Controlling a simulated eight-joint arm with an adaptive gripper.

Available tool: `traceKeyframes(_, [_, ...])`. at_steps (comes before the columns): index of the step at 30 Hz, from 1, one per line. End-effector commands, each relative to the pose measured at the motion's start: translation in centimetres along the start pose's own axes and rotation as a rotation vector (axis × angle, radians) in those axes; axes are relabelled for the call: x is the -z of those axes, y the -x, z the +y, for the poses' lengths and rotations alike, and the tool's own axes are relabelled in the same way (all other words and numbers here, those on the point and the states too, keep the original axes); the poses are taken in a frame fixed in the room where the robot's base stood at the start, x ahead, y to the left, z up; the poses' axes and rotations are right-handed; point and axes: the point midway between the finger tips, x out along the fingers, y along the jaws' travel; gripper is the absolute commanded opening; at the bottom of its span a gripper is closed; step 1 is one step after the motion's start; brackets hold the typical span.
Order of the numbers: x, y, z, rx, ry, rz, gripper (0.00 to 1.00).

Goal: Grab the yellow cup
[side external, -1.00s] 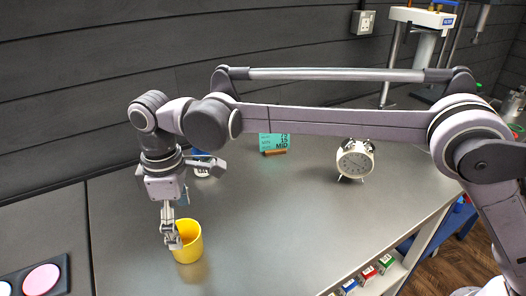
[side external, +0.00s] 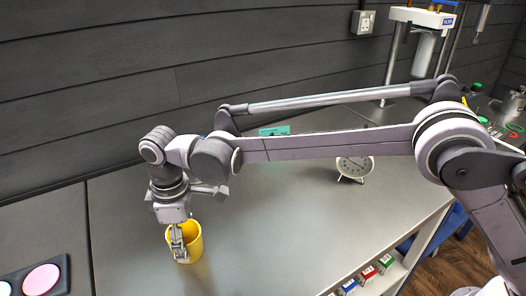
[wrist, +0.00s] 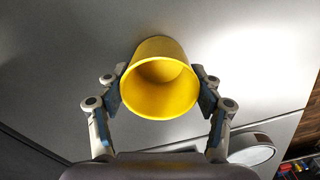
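The yellow cup (side external: 195,244) stands upright on the grey table, toward the picture's left. In the wrist view the yellow cup (wrist: 161,97) shows its open mouth and looks empty. My gripper (side external: 180,255) points down at the cup, with one finger in front of it in the side view. In the wrist view my gripper (wrist: 159,84) has its fingers spread, one on each side of the cup. The pads lie very close to the cup's walls; I cannot tell whether they touch.
A white alarm clock (side external: 354,167) stands farther right on the table. A teal card sign (side external: 274,131) stands at the back, partly hidden by my arm. A dark tray with a pink disc (side external: 41,280) lies at the lower left. The table around the cup is clear.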

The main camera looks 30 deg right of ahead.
Motion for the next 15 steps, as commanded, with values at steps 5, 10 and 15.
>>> traceKeyframes(5, [0.00,0.01,0.00,0.000,0.000,0.000,0.31])
traceKeyframes(10, [-0.01,0.01,-0.01,0.000,0.000,0.000,0.31])
traceKeyframes(15, [-0.01,0.27,-0.01,0.000,0.000,0.000,0.31])
